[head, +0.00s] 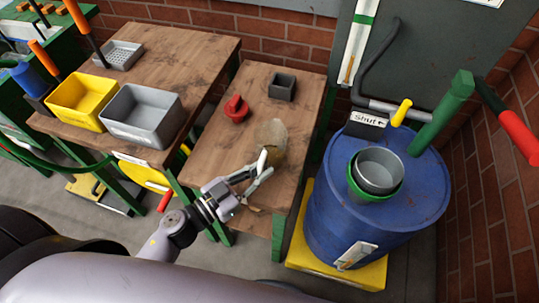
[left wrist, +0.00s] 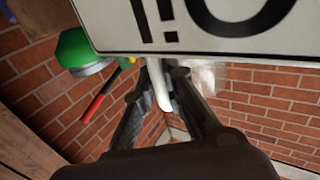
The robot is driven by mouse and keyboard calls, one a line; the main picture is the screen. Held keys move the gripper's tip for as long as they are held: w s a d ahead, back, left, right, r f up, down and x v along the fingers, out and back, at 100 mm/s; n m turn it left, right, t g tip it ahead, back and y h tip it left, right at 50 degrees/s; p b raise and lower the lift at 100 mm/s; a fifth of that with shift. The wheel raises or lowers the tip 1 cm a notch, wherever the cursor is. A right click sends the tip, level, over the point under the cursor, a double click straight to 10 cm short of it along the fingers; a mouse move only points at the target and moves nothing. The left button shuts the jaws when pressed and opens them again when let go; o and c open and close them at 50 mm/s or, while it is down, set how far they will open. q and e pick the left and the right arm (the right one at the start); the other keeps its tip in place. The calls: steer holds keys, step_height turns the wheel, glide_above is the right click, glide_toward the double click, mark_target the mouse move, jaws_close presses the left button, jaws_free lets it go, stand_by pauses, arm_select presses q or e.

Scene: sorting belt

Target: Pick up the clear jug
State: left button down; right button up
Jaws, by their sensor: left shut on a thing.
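The clear jug (head: 271,136) is a see-through, greyish-tan shape over the right-hand wooden bench in the head view. My left gripper (head: 262,169) is shut on it from the near side, at its lower front. Whether the jug touches the bench top cannot be told. In the left wrist view, the fingers of my left gripper (left wrist: 165,75) have a white piece between them, and a faint see-through patch shows just to their right. My right gripper is not in view.
A red mug (head: 236,108) and a dark grey box (head: 282,86) stand on the same bench (head: 222,150). Left of it, another bench holds a yellow bin (head: 82,98) and a grey bin (head: 142,112). A blue barrel (head: 345,215) with nested buckets (head: 377,172) stands right.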

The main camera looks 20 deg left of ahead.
arm_select(q)
steer(key=shift+r, duration=0.15)
stand_by(0.4)
step_height(320, 180, up, 20)
steer(key=p, duration=0.8)
stand_by(0.5)
stand_by(0.4)
stand_by(0.3)
